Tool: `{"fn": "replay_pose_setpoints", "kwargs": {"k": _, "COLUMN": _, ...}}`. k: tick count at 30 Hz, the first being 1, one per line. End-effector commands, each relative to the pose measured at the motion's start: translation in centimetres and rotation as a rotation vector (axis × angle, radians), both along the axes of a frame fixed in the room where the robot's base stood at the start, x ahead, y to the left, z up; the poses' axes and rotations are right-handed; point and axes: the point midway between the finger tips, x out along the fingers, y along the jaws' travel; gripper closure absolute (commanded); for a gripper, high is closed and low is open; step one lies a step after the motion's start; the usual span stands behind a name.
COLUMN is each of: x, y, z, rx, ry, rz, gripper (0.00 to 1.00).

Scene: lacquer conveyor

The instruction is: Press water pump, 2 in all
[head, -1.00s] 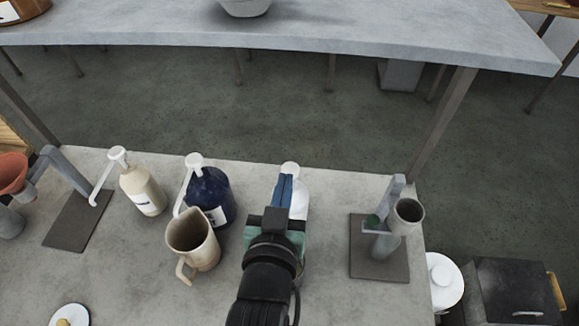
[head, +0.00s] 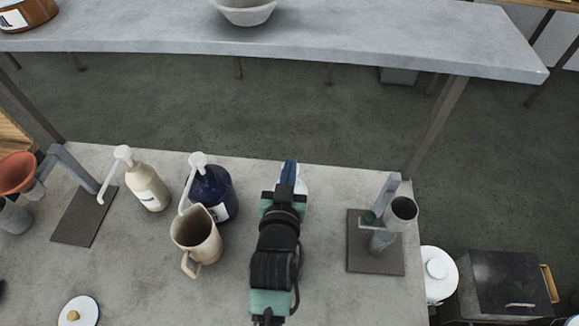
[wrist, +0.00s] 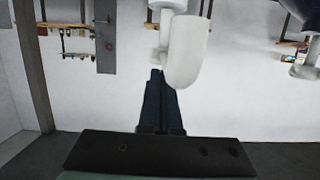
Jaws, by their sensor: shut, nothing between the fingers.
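My gripper (head: 289,172) is shut and empty, its blue fingers pressed together at the far edge of the grey table. It hides most of a white bottle (head: 304,187) in the head view. In the wrist view a white pump head (wrist: 186,50) is just beyond the fingertips (wrist: 157,76); I cannot tell whether they touch. A dark blue bottle (head: 213,187) with a white pump stands left of my gripper, and a cream bottle (head: 147,187) with a white pump stands further left. I cannot read the labels.
A beige jug (head: 196,237) stands in front of the blue bottle. A metal stand with a grey cup (head: 402,209) is on the right, and another stand with an orange funnel (head: 17,173) on the left. A white lid (head: 78,311) lies at front left.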

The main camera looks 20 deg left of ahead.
Motion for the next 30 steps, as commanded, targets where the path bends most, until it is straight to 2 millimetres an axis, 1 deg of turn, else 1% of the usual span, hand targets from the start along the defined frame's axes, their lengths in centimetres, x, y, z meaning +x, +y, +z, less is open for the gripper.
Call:
{"fn": "replay_pose_setpoints", "kwargs": {"k": 5, "x": 0.0, "y": 0.0, "z": 0.0, "rx": 0.000, "ry": 0.000, "rz": 0.000, "gripper": 1.00}}
{"fn": "replay_pose_setpoints", "kwargs": {"k": 8, "x": 0.0, "y": 0.0, "z": -0.4, "rx": 0.000, "ry": 0.001, "rz": 0.000, "gripper": 1.00}}
{"fn": "replay_pose_setpoints", "kwargs": {"k": 16, "x": 0.0, "y": 0.0, "z": -3.1, "rx": -0.001, "ry": 0.003, "rz": -0.001, "gripper": 1.00}}
{"fn": "replay_pose_setpoints", "kwargs": {"k": 27, "x": -0.1, "y": 0.0, "z": -3.1, "rx": -0.003, "ry": 0.010, "rz": -0.001, "gripper": 1.00}}
{"fn": "replay_pose_setpoints", "kwargs": {"k": 30, "x": 0.0, "y": 0.0, "z": -2.6, "rx": -0.003, "ry": 0.009, "rz": -0.001, "gripper": 1.00}}
